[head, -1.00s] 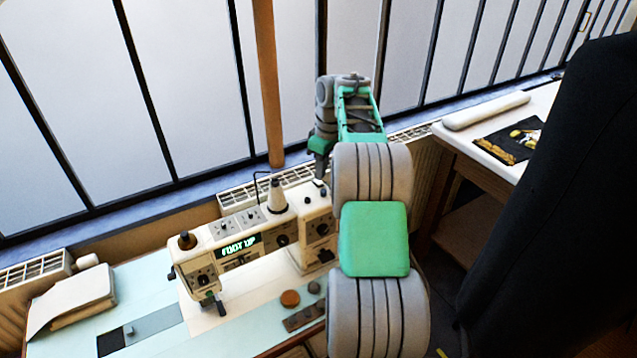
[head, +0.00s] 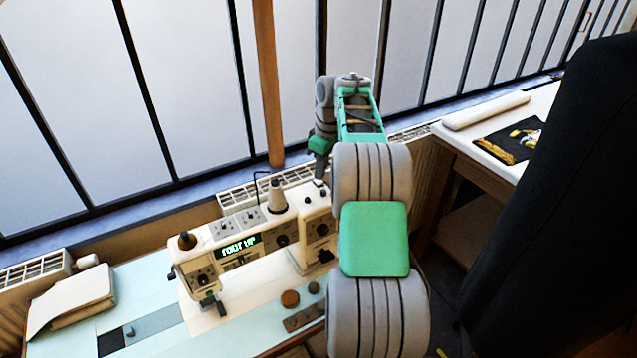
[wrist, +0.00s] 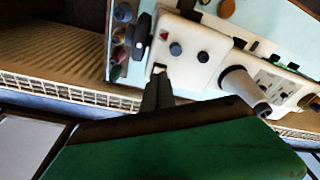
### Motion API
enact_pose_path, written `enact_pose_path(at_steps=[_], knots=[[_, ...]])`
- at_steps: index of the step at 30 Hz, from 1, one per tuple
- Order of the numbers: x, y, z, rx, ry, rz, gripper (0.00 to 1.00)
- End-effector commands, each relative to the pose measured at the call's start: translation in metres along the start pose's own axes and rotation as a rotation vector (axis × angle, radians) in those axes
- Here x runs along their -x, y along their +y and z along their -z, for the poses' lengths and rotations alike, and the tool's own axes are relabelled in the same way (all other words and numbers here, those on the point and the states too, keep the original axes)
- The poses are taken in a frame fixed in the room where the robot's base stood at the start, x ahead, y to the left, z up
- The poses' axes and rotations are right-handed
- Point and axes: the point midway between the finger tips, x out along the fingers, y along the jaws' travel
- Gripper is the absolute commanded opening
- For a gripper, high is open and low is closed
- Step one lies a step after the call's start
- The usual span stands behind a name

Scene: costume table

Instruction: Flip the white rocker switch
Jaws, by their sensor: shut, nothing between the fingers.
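The white sewing machine (head: 240,250) stands on the pale table, with a lit green display on its front. My gripper (head: 320,178) is above and behind its right end, pointing down. In the wrist view my gripper (wrist: 160,76) is shut, with nothing between its dark fingers. The fingertips are at the end of the machine body (wrist: 200,32), close to a small white piece (wrist: 159,68) that looks like the rocker switch. I cannot tell whether they touch it or which way it is tilted. The switch cannot be made out in the head view.
A thread cone (head: 277,198) stands on top of the machine, left of my gripper. A dark handwheel (wrist: 140,36) is near the fingertips. A radiator grille (head: 236,192) and barred window are behind. A dark garment (head: 560,200) fills the right side.

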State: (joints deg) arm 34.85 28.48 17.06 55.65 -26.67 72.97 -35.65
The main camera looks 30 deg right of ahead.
Motion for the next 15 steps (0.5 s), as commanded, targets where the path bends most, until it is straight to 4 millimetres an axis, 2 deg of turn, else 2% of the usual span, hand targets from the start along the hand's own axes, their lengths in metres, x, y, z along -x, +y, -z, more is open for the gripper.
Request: enact_pose_path(at_steps=[15], knots=[[-0.0045,0.0,-0.0007,0.0,0.0,0.0,0.0]])
